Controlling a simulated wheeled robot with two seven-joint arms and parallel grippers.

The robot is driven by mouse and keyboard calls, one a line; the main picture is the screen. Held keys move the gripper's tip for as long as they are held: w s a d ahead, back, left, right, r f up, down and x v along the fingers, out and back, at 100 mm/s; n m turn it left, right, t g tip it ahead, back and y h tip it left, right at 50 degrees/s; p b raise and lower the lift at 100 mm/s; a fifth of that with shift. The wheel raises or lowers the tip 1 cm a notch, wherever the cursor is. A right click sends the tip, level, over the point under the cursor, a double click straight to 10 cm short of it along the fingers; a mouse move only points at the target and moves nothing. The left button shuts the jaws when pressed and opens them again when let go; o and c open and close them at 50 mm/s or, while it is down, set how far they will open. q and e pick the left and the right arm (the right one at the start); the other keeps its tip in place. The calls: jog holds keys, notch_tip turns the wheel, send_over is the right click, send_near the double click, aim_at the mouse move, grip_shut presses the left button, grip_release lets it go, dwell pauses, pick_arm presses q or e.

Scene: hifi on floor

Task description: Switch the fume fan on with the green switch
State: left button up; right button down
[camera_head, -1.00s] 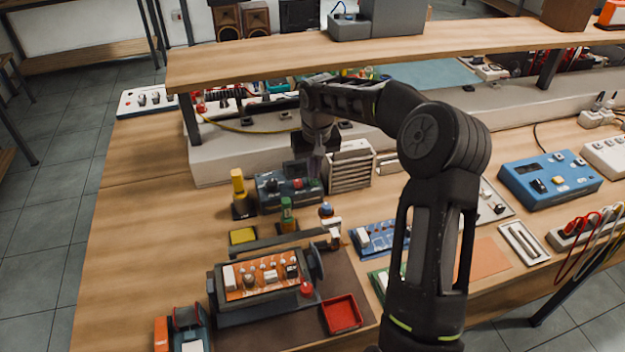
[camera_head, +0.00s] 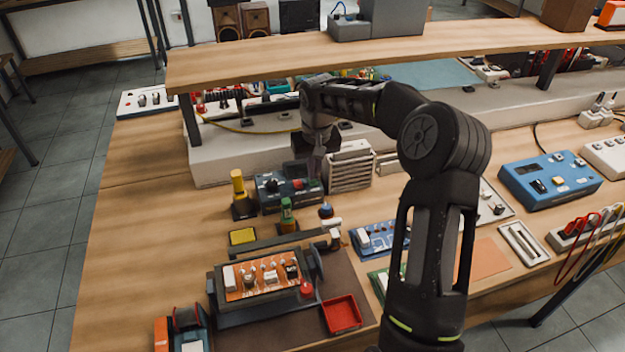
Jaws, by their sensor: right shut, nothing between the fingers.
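The slatted beige-grey box (camera_head: 350,172), which looks like the fume fan, stands on the bench just right of a dark blue control box (camera_head: 270,197). The control box has a red knob (camera_head: 297,184) and dark knobs on top. My right gripper (camera_head: 316,182) points down at the right end of the control box, close to the left side of the slatted box. It is shut and empty. The green switch is hidden or too small to make out behind the fingers, and I cannot tell whether they touch it. My left gripper is not in view.
A yellow-topped bottle (camera_head: 238,190) and a green bottle (camera_head: 287,215) stand left and in front of the control box. A circuit board holder (camera_head: 262,280) and red tray (camera_head: 342,314) are nearer. The wooden shelf (camera_head: 400,50) overhangs behind my right arm.

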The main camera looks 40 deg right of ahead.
aim_at(314, 183)
jog(key=shift+f+b, duration=0.6)
jog(key=shift+f, duration=0.25)
dwell(0.9)
jog(key=shift+r, duration=0.15)
jog(key=shift+r+p, duration=2.4)
jog(key=shift+r, duration=1)
